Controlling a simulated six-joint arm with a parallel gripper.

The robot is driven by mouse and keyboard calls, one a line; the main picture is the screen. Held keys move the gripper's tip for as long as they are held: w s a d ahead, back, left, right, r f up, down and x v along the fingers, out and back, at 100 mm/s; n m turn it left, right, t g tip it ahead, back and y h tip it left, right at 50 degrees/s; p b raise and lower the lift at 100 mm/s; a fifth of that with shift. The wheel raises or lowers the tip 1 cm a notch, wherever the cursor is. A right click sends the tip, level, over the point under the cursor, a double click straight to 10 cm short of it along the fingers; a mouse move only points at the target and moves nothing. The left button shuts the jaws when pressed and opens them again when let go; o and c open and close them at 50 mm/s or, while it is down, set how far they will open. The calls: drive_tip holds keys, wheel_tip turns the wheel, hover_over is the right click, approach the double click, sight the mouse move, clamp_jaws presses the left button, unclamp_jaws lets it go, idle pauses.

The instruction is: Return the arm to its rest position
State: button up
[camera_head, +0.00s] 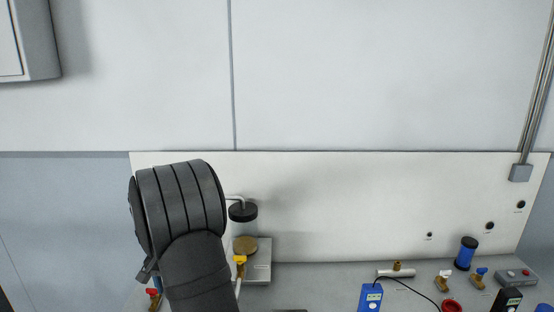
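My own arm (195,240) rises from the bottom edge, left of centre, as a dark grey link with a thick ribbed joint at its top. My gripper does not show in this view. The arm stands in front of the left part of the bench and hides what lies behind it.
A white back panel (350,200) stands behind a grey bench. A black disc (243,211) on a bent rod hangs over a brass-coloured round piece (245,244) close right of my arm. Valves, a blue meter (371,298) and a blue cylinder (466,254) stand at the right.

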wheel_tip(320, 180, down, 6)
drive_tip(key=shift+f, duration=0.25)
drive_tip(key=shift+r, duration=0.1)
